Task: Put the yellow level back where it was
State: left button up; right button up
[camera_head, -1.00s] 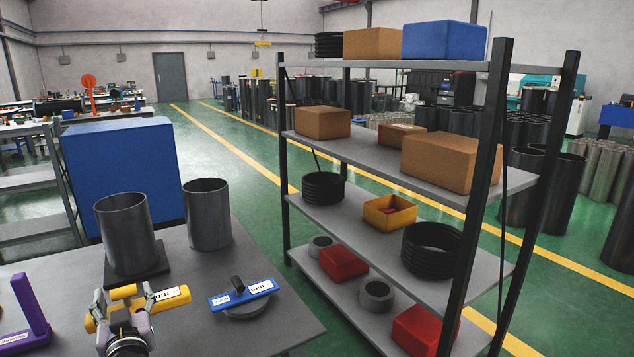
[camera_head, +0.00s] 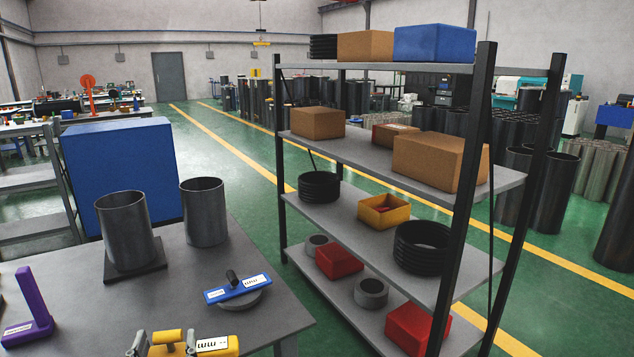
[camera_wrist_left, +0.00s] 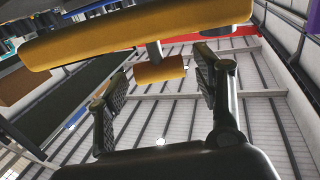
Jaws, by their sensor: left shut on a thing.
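The yellow level (camera_head: 212,346) is at the bottom edge of the head view, partly cut off, with a white label on its side. My left gripper (camera_head: 165,342) is shut on its raised yellow handle. In the left wrist view the level's long body (camera_wrist_left: 135,33) crosses the top, and my left gripper (camera_wrist_left: 160,72) has one finger on either side of the handle. A blue level (camera_head: 238,289) lies on a grey round flange (camera_head: 240,301) on the table. A purple level (camera_head: 28,310) is at the table's left. My right gripper is not in view.
Two grey cylinders stand on the table (camera_head: 190,280); the left one (camera_head: 126,230) is on a dark square plate (camera_head: 137,268). A blue cabinet (camera_head: 120,175) stands behind. A shelf rack (camera_head: 385,205) with boxes and rings is right of the table.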

pick_arm(q)
jog(key=s+d+f+m+h, duration=0.1)
jog(key=s+d+h, duration=0.1)
jog(key=s+d, duration=0.2)
jog(key=s+d+f+m+h, duration=0.1)
jog(key=s+d, duration=0.3)
jog(key=s, duration=0.7)
jog(key=shift+f+m+t+h, duration=0.3)
jog(key=shift+f+m+h, duration=0.1)
jog(key=shift+f+h, duration=0.35)
jog(key=shift+f, duration=0.1)
